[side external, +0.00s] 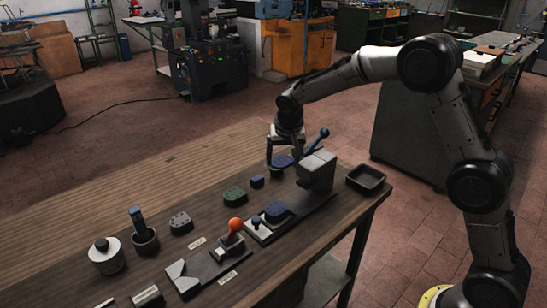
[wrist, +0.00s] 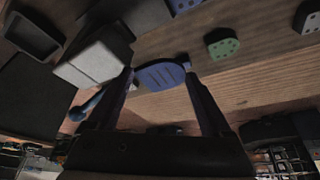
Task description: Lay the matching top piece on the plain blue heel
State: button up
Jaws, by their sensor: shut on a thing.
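My gripper (wrist: 160,80) is shut on a blue top piece (wrist: 162,76), a flat rounded plate with slot-like marks between my fingers. In the side external view the gripper (side external: 283,157) holds this blue piece (side external: 282,161) above the far side of the table, left of the press head. A blue heel (side external: 276,210) sits on the press base in front of the grey press head (side external: 318,168). In the wrist view a blue part with dots (wrist: 183,4) shows at the top edge, partly cut off. Whether the heel's top is plain is too small to tell.
A green dotted piece (side external: 235,194), a small blue block (side external: 257,181) and a grey dotted piece (side external: 180,222) lie on the table. A blue-handled lever (side external: 318,139) rises behind the press head. A black tray (side external: 366,180) is right; an orange-knobbed fixture (side external: 235,226) is front left.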

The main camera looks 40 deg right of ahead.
jog(key=shift+s+a+r, duration=0.1)
jog(key=shift+s+r, duration=0.25)
jog(key=shift+s, duration=0.4)
send_over(277, 209)
jog(key=s, duration=0.1)
jog(key=f, duration=0.1)
jog(key=shift+a+f, duration=0.2)
jog(key=shift+f, duration=2)
jog(key=shift+a+f, duration=0.2)
jog(key=shift+f, duration=2)
jog(key=shift+f, duration=0.65)
jog(key=o, duration=1.1)
jog(key=shift+s, duration=0.1)
jog(key=v, duration=1.3)
jog(key=shift+s+a+r, duration=0.15)
jog(key=shift+r, duration=0.2)
